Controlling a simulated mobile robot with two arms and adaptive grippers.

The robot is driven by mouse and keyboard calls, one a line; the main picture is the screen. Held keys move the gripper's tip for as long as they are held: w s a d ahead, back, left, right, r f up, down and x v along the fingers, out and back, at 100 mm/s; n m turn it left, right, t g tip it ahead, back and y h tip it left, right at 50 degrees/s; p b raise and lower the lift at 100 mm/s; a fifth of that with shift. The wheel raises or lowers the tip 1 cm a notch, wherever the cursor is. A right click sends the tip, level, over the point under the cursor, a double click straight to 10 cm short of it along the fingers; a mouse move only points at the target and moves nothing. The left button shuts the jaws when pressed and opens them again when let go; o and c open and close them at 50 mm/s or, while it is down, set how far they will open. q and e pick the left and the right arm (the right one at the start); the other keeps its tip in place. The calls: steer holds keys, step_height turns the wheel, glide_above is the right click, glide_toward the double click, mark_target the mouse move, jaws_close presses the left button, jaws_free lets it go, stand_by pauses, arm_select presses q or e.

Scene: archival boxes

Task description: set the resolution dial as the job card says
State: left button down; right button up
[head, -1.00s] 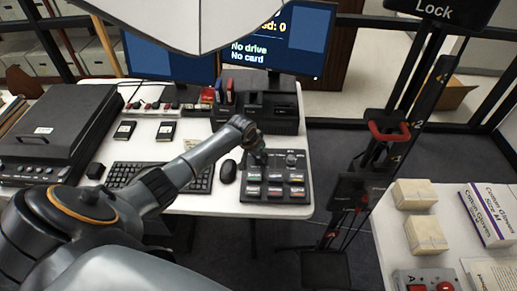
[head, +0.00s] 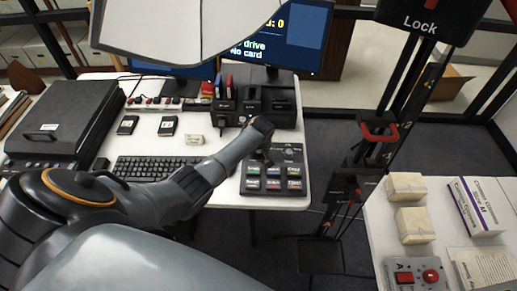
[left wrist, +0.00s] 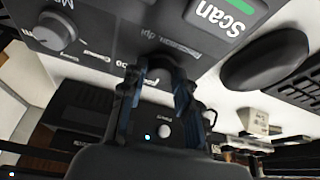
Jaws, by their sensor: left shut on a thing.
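The control panel (head: 273,186) is a dark box at the front right of the white desk, with several coloured buttons along its front half. My left gripper (head: 262,157) reaches down to its upper left part. In the left wrist view its fingers (left wrist: 157,84) are shut around a dark round dial (left wrist: 158,64) beside a partly covered label ending in "dpi". The fingers hide much of the dial, and I cannot read its setting. My right gripper is out of view. I cannot identify a job card.
A keyboard (head: 150,168) lies left of the panel, and a small beige block (head: 194,140) lies behind it. A dark docking unit (head: 270,106) stands behind the panel. A side table at right holds beige blocks, a red-button box (head: 414,274) and a printed sheet (head: 484,268).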

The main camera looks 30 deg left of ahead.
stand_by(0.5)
arm_select(q)
steer(key=c, duration=1)
jaws_free()
steer(key=shift+o, duration=0.2)
steer(key=shift+r, duration=0.1)
steer(key=shift+d+r, duration=0.1)
steer(key=shift+r, duration=0.1)
steer(key=v, duration=1.1)
steer(key=shift+s+d+r, duration=0.1)
steer(key=shift+r, duration=0.05)
